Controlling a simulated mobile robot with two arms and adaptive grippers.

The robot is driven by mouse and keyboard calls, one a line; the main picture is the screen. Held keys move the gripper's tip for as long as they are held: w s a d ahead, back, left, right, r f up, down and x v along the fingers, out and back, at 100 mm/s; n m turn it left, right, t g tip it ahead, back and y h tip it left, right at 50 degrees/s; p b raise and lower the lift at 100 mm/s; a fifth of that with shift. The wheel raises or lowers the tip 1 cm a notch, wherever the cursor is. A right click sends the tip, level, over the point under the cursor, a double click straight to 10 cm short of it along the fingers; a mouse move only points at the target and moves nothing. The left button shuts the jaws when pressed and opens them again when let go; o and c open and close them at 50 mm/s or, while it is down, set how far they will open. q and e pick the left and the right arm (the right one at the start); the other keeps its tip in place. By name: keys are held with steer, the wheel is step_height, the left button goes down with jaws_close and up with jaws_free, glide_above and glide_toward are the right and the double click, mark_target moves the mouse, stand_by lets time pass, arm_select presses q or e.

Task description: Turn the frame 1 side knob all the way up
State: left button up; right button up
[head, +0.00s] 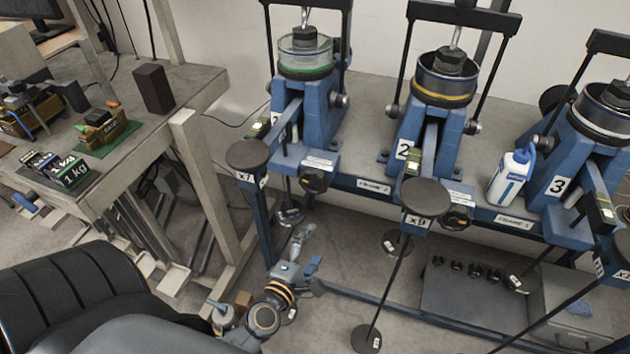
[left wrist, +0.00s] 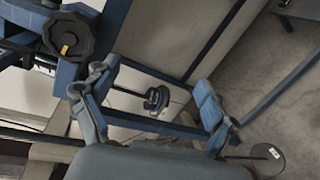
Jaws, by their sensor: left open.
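Frame 1 (head: 313,105) is the leftmost blue lever frame, with a clear green-banded cup on top. Its black lobed side knob (head: 316,180) sits on a blue block low at its right. In the left wrist view a black lobed knob (left wrist: 70,35) with a yellow mark shows at upper left, outside my jaws and apart from them. My left gripper (head: 308,250) is open and empty, below the frame 1 knob in the head view. Its two spread fingers also show in the wrist view (left wrist: 155,78). My right gripper is out of view.
A round weight plate marked x7 (head: 249,154) stands left of the knob, and a plate marked x9 (head: 427,193) right of it. Frame 2 (head: 430,125) and frame 3 (head: 590,145) stand to the right. A wooden table (head: 190,95) is at left.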

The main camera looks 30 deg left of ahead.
mark_target(312, 185)
arm_select(q)
steer(key=a+r+n+t+y, duration=0.1)
steer(key=a+r+n, duration=0.15)
steer(key=r, duration=0.35)
steer(key=a+r+n+t+y, duration=0.1)
steer(key=r+n, duration=0.2)
steer(key=r, duration=0.2)
steer(key=p+x, duration=0.3)
steer(key=x, duration=0.5)
steer(key=shift+w+f, duration=0.1)
steer(key=shift+w, duration=0.25)
steer(key=shift+w+a+f, duration=0.1)
steer(key=shift+w, duration=0.25)
steer(key=shift+c, duration=0.4)
steer(key=shift+s, duration=0.1)
steer(key=c, duration=1.5)
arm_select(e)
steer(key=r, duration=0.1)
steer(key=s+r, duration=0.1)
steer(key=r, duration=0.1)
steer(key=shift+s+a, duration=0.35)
